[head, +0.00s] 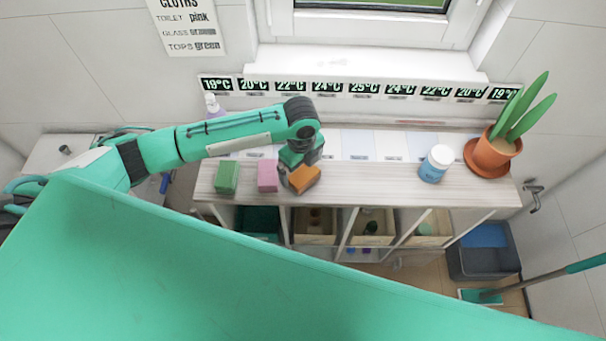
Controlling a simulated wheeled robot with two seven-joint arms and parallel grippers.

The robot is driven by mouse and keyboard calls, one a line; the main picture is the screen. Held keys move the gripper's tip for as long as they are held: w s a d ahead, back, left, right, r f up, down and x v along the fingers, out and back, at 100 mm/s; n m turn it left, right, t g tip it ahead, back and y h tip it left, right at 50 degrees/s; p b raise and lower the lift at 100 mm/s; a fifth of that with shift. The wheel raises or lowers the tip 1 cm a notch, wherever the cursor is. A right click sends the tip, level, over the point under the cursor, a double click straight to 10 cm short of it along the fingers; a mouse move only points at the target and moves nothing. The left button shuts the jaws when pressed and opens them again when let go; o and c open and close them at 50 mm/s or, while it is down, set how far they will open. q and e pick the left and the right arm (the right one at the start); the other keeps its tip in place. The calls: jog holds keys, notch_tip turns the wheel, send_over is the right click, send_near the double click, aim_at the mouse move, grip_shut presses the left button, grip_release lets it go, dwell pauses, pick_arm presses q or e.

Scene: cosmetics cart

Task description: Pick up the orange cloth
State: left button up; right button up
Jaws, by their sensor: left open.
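The orange cloth (304,179) is a small folded block on the pale wooden counter top (375,180), near its front edge. My left gripper (293,172) points down at the cloth's left and back side, very close to it. The gripper is open; its fingertips are small and partly hidden, and I cannot tell whether they touch the cloth. A pink cloth (268,176) and a green cloth (227,177) lie in a row to the left of the gripper. My right gripper does not show.
A blue-and-white tub (436,163) and a potted plant (496,150) stand on the counter's right. A spray bottle (212,104) stands at the back left. Open shelves with bins (315,226) are below. The counter between the orange cloth and the tub is clear.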

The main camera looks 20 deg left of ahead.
aim_at(303, 173)
pick_arm(q)
jog(key=f+p, duration=0.1)
jog(key=f, duration=0.2)
jog(key=shift+d+f+p, duration=0.2)
jog(key=shift+p, duration=0.15)
jog(key=shift+f, duration=0.6)
jog(key=c, duration=1)
jog(key=shift+w+r, duration=0.1)
jog(key=shift+r, duration=0.1)
notch_tip(303, 173, up, 20)
jog(key=b, duration=0.4)
jog(key=shift+f+b, duration=0.15)
jog(key=shift+b, duration=0.25)
jog(key=o, duration=0.5)
jog(key=c, duration=0.3)
